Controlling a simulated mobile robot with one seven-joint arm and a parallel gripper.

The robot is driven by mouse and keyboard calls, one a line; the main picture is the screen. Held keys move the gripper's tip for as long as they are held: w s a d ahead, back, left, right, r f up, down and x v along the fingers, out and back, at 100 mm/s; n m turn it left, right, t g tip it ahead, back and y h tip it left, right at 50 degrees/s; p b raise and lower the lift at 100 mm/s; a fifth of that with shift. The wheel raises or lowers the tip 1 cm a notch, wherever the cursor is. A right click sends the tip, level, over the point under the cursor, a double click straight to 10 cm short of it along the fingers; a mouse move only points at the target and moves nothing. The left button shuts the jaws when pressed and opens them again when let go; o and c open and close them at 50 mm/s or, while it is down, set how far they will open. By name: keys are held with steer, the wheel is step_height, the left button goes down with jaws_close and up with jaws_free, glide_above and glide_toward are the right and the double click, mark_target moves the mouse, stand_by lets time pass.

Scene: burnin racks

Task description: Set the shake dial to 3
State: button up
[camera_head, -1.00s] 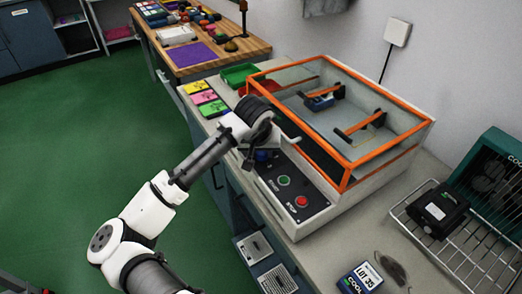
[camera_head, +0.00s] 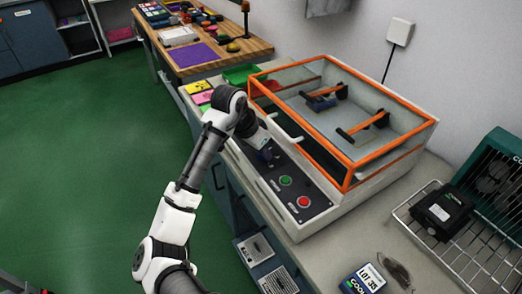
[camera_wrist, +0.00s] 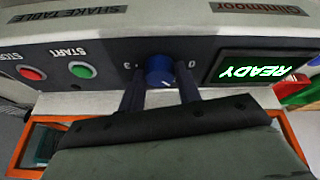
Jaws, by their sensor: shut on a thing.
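The blue shake dial (camera_wrist: 159,68) sits on the dark front panel of the shake table in the wrist view, which shows the panel upside down. A "3" is printed to its left and a "0" to its right. A small pale mark shows near the dial's lower edge; I cannot tell surely which number it points to. My gripper (camera_wrist: 160,84) has one dark finger on each side of the dial and is shut on it. In the head view my gripper (camera_head: 260,142) comes down over the panel and largely hides the dial.
A lit display (camera_wrist: 258,69) reads READY. The green START button (camera_head: 285,181) and red STOP button (camera_head: 303,202) are beside the dial. The shake table's orange-framed clear lid (camera_head: 350,176) is behind. A wire rack (camera_head: 465,240) with a black box stands right.

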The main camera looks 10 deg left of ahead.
steer(key=m, duration=0.2)
steer(key=m+g, duration=0.1)
steer(key=m+g+h, duration=0.1)
steer(key=m, duration=0.1)
steer(key=shift+w+a+r+m, duration=0.1)
steer(key=shift+w+m, duration=0.15)
steer(key=shift+m, duration=0.05)
steer(key=m+g+p, duration=0.1)
steer(key=m+p, duration=0.1)
steer(key=shift+w+m, duration=0.1)
steer(key=shift+m, duration=0.3)
steer(key=shift+m+p, duration=0.5)
steer(key=shift+m, duration=0.1)
steer(key=shift+g, duration=0.3)
steer(key=o, duration=1)
steer(key=shift+c, duration=0.2)
steer(key=shift+a, duration=0.1)
steer(key=b+v, duration=0.1)
steer(key=v, duration=1.2)
steer(key=shift+a+r+b, duration=0.25)
steer(key=shift+b, duration=0.1)
